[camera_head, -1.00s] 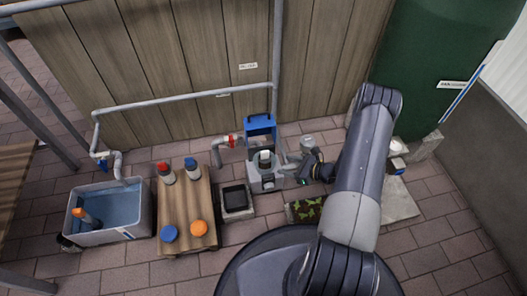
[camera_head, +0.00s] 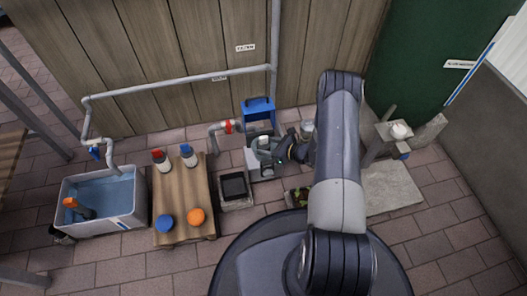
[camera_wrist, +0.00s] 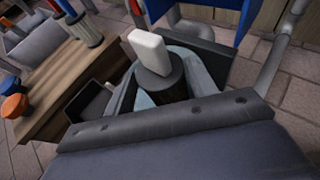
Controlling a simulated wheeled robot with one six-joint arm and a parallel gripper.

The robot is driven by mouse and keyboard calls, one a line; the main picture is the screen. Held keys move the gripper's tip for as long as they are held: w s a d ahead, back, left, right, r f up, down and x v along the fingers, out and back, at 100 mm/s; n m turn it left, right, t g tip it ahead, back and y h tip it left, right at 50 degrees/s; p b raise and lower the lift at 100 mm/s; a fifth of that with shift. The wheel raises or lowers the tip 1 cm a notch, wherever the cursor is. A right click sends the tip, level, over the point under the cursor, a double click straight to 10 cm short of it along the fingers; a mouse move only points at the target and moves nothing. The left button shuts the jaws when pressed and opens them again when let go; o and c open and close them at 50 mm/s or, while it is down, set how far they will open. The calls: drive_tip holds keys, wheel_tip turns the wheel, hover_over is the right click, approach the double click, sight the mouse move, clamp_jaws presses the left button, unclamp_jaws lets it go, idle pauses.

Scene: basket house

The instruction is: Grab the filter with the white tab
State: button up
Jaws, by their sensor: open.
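The filter (camera_wrist: 172,80) is a dark cylinder with an upright white tab (camera_wrist: 150,51) on top, at the middle of the wrist view. In the head view the white tab (camera_head: 264,141) shows above the grey filter housing (camera_head: 252,162). My gripper (camera_head: 268,152) has come in from the right at the filter. In the wrist view its pale grey-blue fingers (camera_wrist: 180,66) are open, around the sides of the filter. I cannot tell whether they touch it. The filter's lower part is hidden by my gripper.
A blue open box (camera_head: 258,112) stands behind the housing. A black-topped tray (camera_head: 234,187) is to its left, then a wooden table (camera_head: 184,210) with red- and blue-capped cylinders and two loose caps. A water tub (camera_head: 105,205) is far left. Grey pipes (camera_head: 180,88) run along the fence.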

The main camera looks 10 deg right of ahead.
drive_tip(key=shift+w+a+f, duration=0.1)
drive_tip(key=shift+w+a, duration=0.1)
drive_tip(key=shift+w, duration=0.05)
drive_tip(key=shift+c, duration=0.3)
drive_tip(key=c, duration=0.6)
